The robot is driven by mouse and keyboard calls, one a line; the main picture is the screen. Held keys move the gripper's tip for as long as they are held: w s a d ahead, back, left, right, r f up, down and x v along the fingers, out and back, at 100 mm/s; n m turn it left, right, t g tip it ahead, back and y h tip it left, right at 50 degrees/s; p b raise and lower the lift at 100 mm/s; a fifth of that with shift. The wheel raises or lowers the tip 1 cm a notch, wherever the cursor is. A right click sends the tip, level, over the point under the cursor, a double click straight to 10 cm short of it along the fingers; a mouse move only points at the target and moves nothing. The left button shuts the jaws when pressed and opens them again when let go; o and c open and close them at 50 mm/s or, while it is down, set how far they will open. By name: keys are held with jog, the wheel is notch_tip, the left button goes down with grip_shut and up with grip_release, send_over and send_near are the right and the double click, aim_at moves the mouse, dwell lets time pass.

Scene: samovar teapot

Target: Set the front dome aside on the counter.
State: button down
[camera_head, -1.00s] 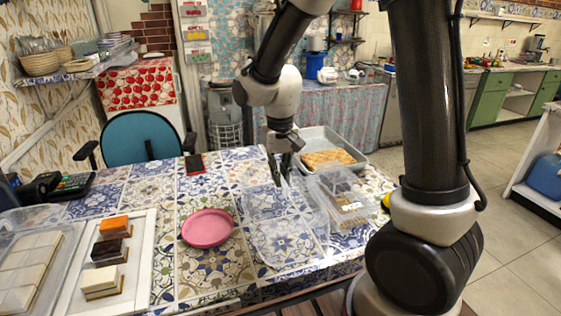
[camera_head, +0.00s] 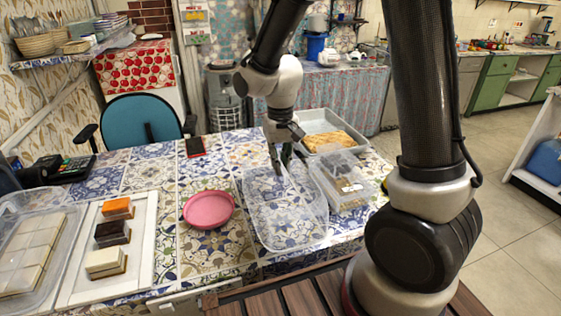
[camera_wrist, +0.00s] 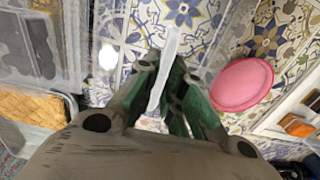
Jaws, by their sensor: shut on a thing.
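The front dome (camera_head: 285,225) is a clear, see-through cover, hard to make out against the patterned tiles. In the head view it is at or just above the counter (camera_head: 165,230), between the pink plate and a clear container; whether it touches the tiles I cannot tell. My gripper (camera_head: 282,168) reaches down to its far edge. In the wrist view my gripper (camera_wrist: 170,85) is shut on the dome's whitish translucent edge or handle (camera_wrist: 170,55). Most of the dome's outline is lost there.
A pink plate (camera_head: 209,208) lies left of the dome. A clear container (camera_head: 342,182) with pastries stands close on its right.

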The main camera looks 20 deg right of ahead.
jog(key=c, duration=1.4)
grip_release()
jog(key=shift+c, duration=0.2)
notch_tip(320, 180, up, 12)
jog(key=s+d+r+t, duration=0.2)
jog(key=s+d+r, duration=0.1)
jog(key=s+d, duration=0.4)
jog(key=s+d+r+t, duration=0.2)
jog(key=s+d+r, duration=0.2)
jog(key=s+d, duration=0.4)
jog(key=s, duration=0.4)
